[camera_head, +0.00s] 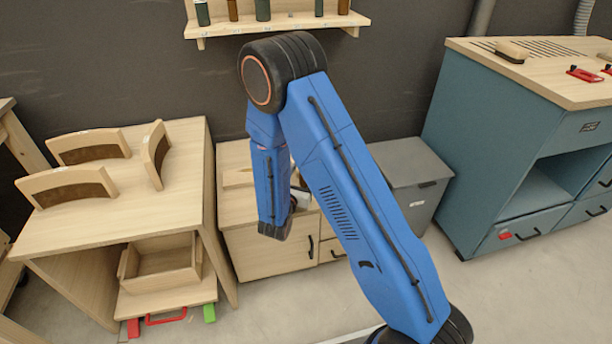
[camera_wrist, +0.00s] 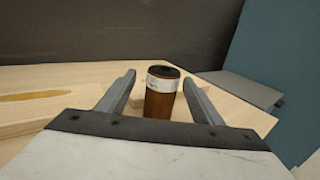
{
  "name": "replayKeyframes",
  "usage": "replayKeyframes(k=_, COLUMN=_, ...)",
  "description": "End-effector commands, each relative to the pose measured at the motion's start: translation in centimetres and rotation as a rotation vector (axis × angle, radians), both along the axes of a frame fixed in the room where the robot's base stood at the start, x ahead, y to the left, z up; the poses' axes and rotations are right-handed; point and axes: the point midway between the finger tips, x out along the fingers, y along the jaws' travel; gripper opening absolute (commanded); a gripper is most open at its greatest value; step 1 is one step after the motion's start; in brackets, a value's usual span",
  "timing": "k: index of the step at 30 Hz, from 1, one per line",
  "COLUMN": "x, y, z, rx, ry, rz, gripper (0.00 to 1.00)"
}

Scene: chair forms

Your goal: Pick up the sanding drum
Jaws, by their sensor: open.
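The sanding drum (camera_wrist: 160,98) looks like a brown cylinder with a pale label band and a dark top. In the wrist view it stands upright on the light wooden top of a low cabinet. My gripper (camera_wrist: 160,92) is open, with one grey finger on each side of the drum. Gaps show between the drum and both fingers, most clearly near the tips. The gripper body hides the drum's lower end. In the head view my blue arm reaches down over the low cabinet (camera_head: 270,250), and the drum is hidden behind it.
A wooden table (camera_head: 100,220) with several curved chair parts stands at the left. A grey bin (camera_head: 408,170) is right of the low cabinet. A blue-green workbench (camera_head: 490,130) stands at the right. A wall shelf (camera_head: 280,24) with several cylinders hangs above. Pale wood lies left of the drum.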

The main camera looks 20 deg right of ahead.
Motion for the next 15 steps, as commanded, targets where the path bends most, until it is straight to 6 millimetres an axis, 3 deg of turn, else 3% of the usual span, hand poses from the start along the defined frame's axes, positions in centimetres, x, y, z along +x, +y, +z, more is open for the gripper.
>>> replayKeyframes(k=8, x=1.1, y=-1.0, z=0.1, rx=0.000, ry=0.000, rz=-0.003, gripper=0.60)
replayKeyframes(k=15, x=3.5, y=-2.9, z=0.2, rx=0.000, ry=-0.001, rz=-0.003, gripper=0.60)
